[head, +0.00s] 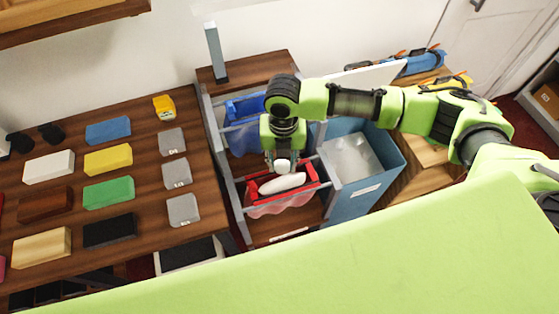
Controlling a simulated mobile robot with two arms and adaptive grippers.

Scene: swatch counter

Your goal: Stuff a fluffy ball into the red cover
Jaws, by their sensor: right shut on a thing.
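The red cover (281,206) hangs in the rack as an open pouch with a red rim and a translucent, pinkish body. A white, rounded, elongated thing (282,184) lies in its mouth. My right gripper (282,166) points down just over the back of this mouth. It is shut on a small white thing at its tips, which looks like a fluffy ball. I cannot tell whether this touches the elongated white thing below. My left gripper is not in view.
A blue pouch (243,110) hangs behind the red one. A blue bin (375,193) with pale contents stands close on the right. The wooden table (150,228) on the left holds several coloured blocks and grey pieces. A grey post (216,52) rises behind the rack.

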